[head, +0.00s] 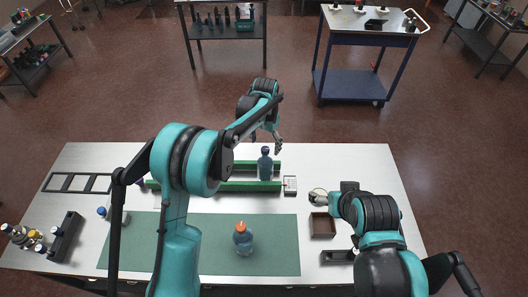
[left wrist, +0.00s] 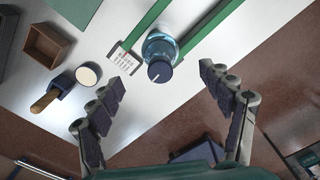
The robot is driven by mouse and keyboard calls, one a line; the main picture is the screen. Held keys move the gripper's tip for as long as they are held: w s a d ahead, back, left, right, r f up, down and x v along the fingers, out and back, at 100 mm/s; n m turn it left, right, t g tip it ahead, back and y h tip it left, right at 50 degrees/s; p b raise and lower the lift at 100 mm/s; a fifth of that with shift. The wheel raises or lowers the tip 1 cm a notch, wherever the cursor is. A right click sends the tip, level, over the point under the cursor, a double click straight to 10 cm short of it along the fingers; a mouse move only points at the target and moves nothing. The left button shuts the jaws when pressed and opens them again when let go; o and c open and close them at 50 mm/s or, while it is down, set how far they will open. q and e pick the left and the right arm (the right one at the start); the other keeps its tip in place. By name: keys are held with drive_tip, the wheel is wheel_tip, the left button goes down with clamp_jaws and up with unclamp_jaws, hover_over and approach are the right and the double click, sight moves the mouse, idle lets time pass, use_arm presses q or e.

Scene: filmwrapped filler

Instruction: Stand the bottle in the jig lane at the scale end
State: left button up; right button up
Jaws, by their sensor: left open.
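A translucent blue bottle (head: 265,166) with a dark cap stands upright between the green rails of the jig lane (head: 215,187), at the end by the small white scale (head: 290,185). In the left wrist view the bottle (left wrist: 160,50) is seen from above, between the rails (left wrist: 208,28), with the scale (left wrist: 124,56) beside it. My left gripper (head: 279,142) is open behind the bottle; in the left wrist view its fingers (left wrist: 165,110) are spread wide, empty and apart from it. My right arm comes in at lower right, its gripper hidden.
Another bottle (head: 243,240) with an orange cap stands on the green mat (head: 200,262). A brown open box (head: 322,226), a white disc (head: 318,196) and a wooden-handled tool (left wrist: 52,93) lie right of the scale. A black frame (head: 75,183) lies at left.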

use_arm(q)
drive_tip(key=shift+s+a+r, duration=0.1)
drive_tip(key=shift+r, duration=0.4)
drive_tip(key=s+a+r+n+t, duration=0.3)
drive_tip(key=s+a+r, duration=0.7)
drive_tip(key=s+r, duration=0.25)
drive_tip(key=s+a+n+t, duration=0.2)
drive_tip(key=s+a, duration=0.1)
drive_tip(key=s, duration=0.4)
drive_tip(key=s+a+n+t, duration=0.1)
drive_tip(key=s+a, duration=0.3)
drive_tip(key=s, duration=0.4)
drive_tip(key=shift+s+a+f+n+t, duration=0.25)
drive_tip(key=shift+f+n+t, duration=0.2)
drive_tip(key=shift+t, duration=0.15)
wheel_tip(320, 180, down, 22)
drive_tip(key=b, duration=2.1)
drive_tip(key=shift+r+b, duration=0.2)
drive_tip(key=shift+b, duration=0.15)
